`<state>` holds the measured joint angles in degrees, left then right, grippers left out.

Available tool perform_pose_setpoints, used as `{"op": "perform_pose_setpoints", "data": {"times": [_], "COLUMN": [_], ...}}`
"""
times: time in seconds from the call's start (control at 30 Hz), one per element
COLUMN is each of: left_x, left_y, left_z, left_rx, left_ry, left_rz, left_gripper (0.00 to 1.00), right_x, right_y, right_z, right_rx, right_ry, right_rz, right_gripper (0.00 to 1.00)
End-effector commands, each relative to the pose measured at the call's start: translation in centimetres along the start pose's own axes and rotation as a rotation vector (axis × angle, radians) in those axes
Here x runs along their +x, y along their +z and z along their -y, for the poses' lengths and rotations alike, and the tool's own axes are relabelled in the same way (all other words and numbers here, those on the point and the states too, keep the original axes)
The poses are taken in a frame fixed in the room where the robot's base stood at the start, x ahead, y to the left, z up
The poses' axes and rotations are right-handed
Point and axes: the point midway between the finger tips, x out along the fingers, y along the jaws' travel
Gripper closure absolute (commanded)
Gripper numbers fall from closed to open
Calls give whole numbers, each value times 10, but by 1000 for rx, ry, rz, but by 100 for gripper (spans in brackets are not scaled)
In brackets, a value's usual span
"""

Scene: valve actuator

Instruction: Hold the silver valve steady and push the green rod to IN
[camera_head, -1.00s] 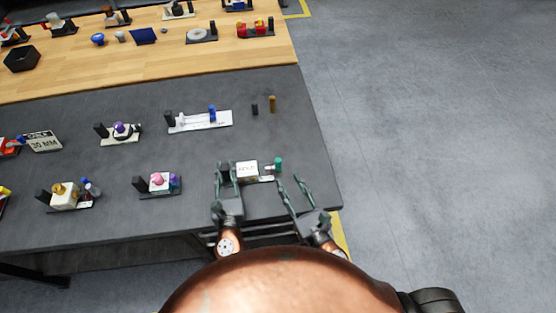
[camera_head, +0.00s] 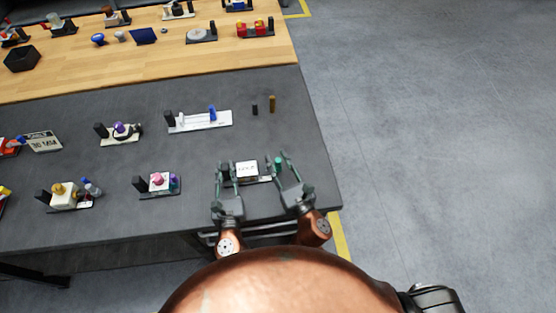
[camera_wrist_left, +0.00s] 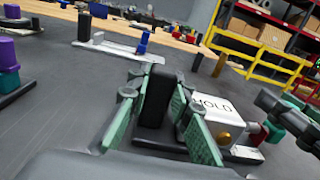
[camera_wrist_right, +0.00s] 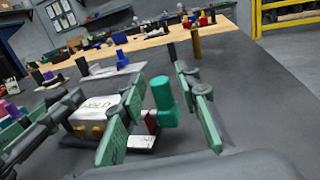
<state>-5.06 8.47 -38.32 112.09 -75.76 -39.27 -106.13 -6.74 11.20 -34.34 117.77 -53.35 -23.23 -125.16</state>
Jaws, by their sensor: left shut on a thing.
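The silver valve (camera_head: 247,170) is a pale block on a base near the table's front right, its top lettered HOLD in the left wrist view (camera_wrist_left: 208,115). A black upright post (camera_wrist_left: 157,97) stands at its left end. My left gripper (camera_head: 227,167) is shut on this post, one finger on each side. The green rod (camera_wrist_right: 163,95) has a thick green end at the valve's right side, beside a red part (camera_wrist_right: 151,121). My right gripper (camera_head: 277,160) is open, its fingers spread on either side of the green end. Contact there cannot be told.
A white fixture with a blue part (camera_head: 212,113) stands behind the valve. A black peg (camera_head: 255,109) and a brown peg (camera_head: 272,104) stand behind it to the right. A fixture with a pink knob (camera_head: 158,180) is to the left. The table's right edge is close.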

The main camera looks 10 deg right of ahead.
Motion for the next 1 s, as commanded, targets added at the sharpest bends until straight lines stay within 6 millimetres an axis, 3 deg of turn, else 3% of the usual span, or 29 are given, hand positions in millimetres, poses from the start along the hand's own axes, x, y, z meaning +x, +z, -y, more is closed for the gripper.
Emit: {"op": "perform_pose_setpoints", "data": {"times": [0.03, 0.4, 0.87, 1.0], "left_x": [-1, -1, -1, 0], "left_y": [-8, -8, -8, -8], "left_z": [0, 0, -1, -1], "left_rx": [1, 1, 1, 1], "left_ry": [1, 1, 1, 1], "left_rz": [-14, -14, -14, -14], "left_gripper": [100, 100, 100, 100], "right_x": [0, 0, 0, 4], "right_y": [-1, -1, -1, -2], "right_z": [0, 0, 0, -16], "right_rx": [0, 0, 0, 2], "right_ry": [0, 0, 1, 3], "right_rz": [0, 0, 0, -2], "right_gripper": [75, 100, 100, 100]}}
